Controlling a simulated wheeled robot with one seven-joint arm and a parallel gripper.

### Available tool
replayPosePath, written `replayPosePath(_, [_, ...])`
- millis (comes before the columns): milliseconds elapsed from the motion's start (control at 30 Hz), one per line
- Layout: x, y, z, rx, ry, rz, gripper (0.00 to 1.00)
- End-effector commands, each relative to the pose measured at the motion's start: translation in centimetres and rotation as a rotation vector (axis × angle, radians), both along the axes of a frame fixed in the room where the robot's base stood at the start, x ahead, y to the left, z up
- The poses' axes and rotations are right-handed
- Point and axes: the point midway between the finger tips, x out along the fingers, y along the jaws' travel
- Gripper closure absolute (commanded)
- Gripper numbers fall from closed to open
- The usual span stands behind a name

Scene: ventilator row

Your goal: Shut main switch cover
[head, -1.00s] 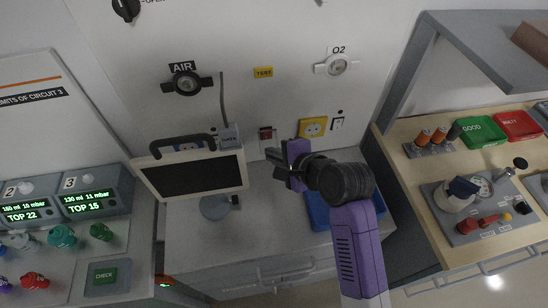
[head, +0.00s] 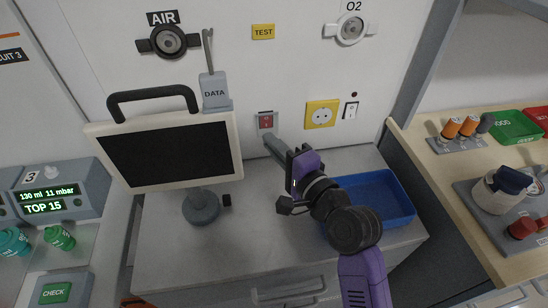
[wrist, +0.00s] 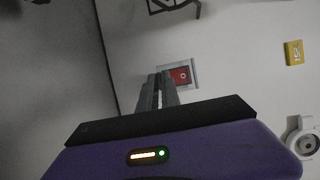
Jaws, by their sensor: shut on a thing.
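The main switch is a small red rocker (head: 265,121) in a grey frame on the white wall panel, left of the yellow socket. It also shows in the wrist view (wrist: 180,75), just beyond my fingertips. My gripper (head: 272,143) reaches up from the lower right, its grey fingers ending right at the lower edge of the switch. In the wrist view the fingers (wrist: 160,90) are close together, with a thin pale sliver between them. They appear shut on the switch cover, seen edge-on. Most of the cover is hidden by the fingers, and its angle cannot be told.
A monitor (head: 165,155) with a black handle stands left of my gripper. A blue tray (head: 395,205) lies on the grey counter behind my wrist. The yellow socket (head: 322,114) and a white switch (head: 350,110) are right of the main switch. The AIR outlet (head: 168,41) is above.

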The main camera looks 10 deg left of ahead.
Motion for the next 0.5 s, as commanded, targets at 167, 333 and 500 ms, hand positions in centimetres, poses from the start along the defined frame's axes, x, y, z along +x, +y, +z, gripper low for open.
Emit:
replayPosePath(167, [0.29, 0.05, -0.76, 0.013, -0.045, 0.0, 1.0])
replayPosePath(333, [0.41, 0.11, -0.66, 0.019, -0.068, 0.001, 1.0])
replayPosePath(500, [0.45, 0.13, -0.53, 0.022, -0.077, 0.001, 1.0])
